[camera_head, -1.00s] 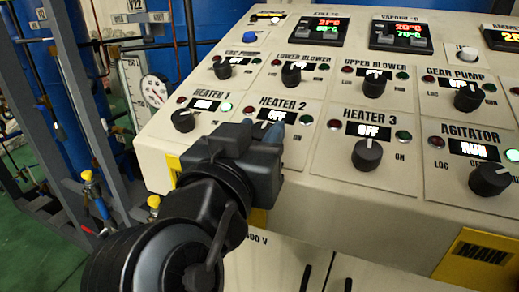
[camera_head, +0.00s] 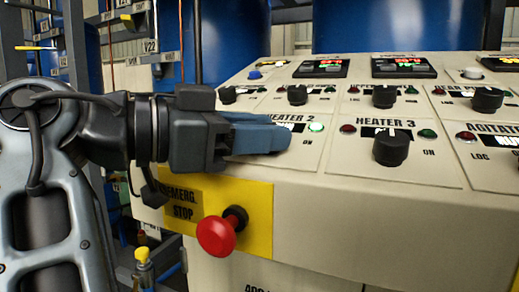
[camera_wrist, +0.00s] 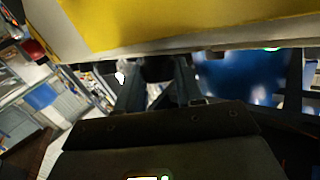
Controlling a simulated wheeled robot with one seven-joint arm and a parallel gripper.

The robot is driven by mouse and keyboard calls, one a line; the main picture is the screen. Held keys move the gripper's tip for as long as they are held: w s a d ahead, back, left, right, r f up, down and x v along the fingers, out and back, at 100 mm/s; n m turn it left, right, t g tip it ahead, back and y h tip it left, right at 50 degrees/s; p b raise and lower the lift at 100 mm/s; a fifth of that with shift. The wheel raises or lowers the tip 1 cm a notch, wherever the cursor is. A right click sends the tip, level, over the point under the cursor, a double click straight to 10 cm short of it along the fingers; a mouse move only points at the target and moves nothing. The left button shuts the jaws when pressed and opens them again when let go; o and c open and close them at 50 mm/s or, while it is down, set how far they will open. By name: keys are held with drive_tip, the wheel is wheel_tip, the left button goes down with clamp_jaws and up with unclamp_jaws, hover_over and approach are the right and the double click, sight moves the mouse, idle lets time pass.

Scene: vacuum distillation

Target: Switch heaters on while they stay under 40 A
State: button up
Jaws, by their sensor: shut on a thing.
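My gripper (camera_head: 262,137) reaches in from the left over the Heater 2 section of the sloped panel. Its blue-grey fingers are closed around the Heater 2 knob, which they hide in the head view. A dark round knob (camera_wrist: 157,68) shows between the fingers in the wrist view. The green Heater 2 lamp (camera_head: 316,127) is lit. The Heater 3 knob (camera_head: 390,148) stands to the right; its red lamp (camera_head: 347,129) and green lamp (camera_head: 427,134) look unlit. Heater 1 is hidden behind my gripper.
A red emergency stop button (camera_head: 217,236) juts from a yellow plate (camera_head: 258,205) below my gripper. The agitator section is at the right edge. A row of black knobs (camera_head: 297,95) and small displays (camera_head: 320,67) lies farther back; their figures are too small to read.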

drive_tip(key=shift+w+m+g+h, duration=0.1)
drive_tip(key=shift+m+g+h, duration=0.2)
drive_tip(key=shift+m+g, duration=0.5)
drive_tip(key=o, duration=1)
drive_tip(key=shift+o, duration=0.2)
wheel_tip(320, 180, up, 4)
drive_tip(key=shift+r+p, duration=0.1)
drive_tip(key=shift+p, duration=0.95)
drive_tip(key=s+d+r+p, duration=0.2)
drive_tip(key=d+r, duration=0.4)
drive_tip(key=d, duration=0.5)
drive_tip(key=shift+s+d+r, duration=0.15)
drive_tip(key=shift+s+r, duration=0.25)
drive_tip(key=shift+s, duration=0.05)
